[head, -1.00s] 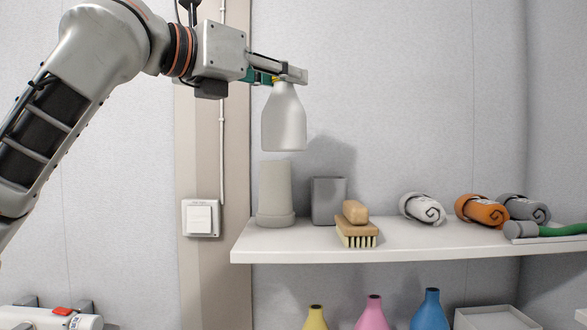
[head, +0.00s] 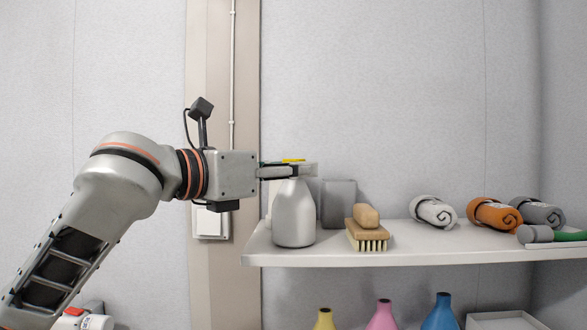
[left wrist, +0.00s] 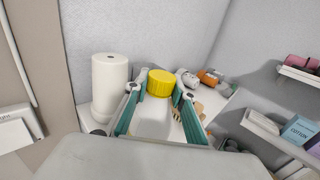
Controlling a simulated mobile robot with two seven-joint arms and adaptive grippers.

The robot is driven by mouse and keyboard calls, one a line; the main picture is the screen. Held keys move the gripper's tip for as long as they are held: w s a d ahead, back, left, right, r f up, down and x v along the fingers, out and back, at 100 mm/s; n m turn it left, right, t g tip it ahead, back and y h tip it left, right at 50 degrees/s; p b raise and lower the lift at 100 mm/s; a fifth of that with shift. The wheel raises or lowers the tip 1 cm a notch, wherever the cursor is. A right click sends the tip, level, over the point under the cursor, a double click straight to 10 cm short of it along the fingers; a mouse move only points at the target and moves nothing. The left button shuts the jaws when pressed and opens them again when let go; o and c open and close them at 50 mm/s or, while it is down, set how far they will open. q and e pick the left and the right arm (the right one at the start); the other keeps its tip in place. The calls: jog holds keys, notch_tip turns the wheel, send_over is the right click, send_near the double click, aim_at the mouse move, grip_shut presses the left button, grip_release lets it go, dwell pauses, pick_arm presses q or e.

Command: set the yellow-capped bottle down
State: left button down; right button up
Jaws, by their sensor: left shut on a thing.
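The bottle (head: 294,217) is pale grey and upright at the left end of the white shelf (head: 400,250). Its base is level with the shelf top, but I cannot tell for sure whether it touches. Its yellow cap (left wrist: 161,83) shows between the fingers in the left wrist view; in the head view only a sliver of yellow shows above the gripper. My left gripper (head: 297,171) comes in from the left and is shut on the bottle's neck, below the cap. My right gripper is not in view.
A white cylinder (left wrist: 110,85) stands close beside the bottle, mostly hidden behind it in the head view. A grey box (head: 338,203) and a brush (head: 367,237) are just right. Rolled towels (head: 433,211) lie further right, with free shelf between. Bottles (head: 383,314) stand below.

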pick_arm(q)
jog(key=shift+s+r, duration=0.1)
jog(key=shift+f, duration=0.2)
jog(key=c, duration=1.7)
grip_release()
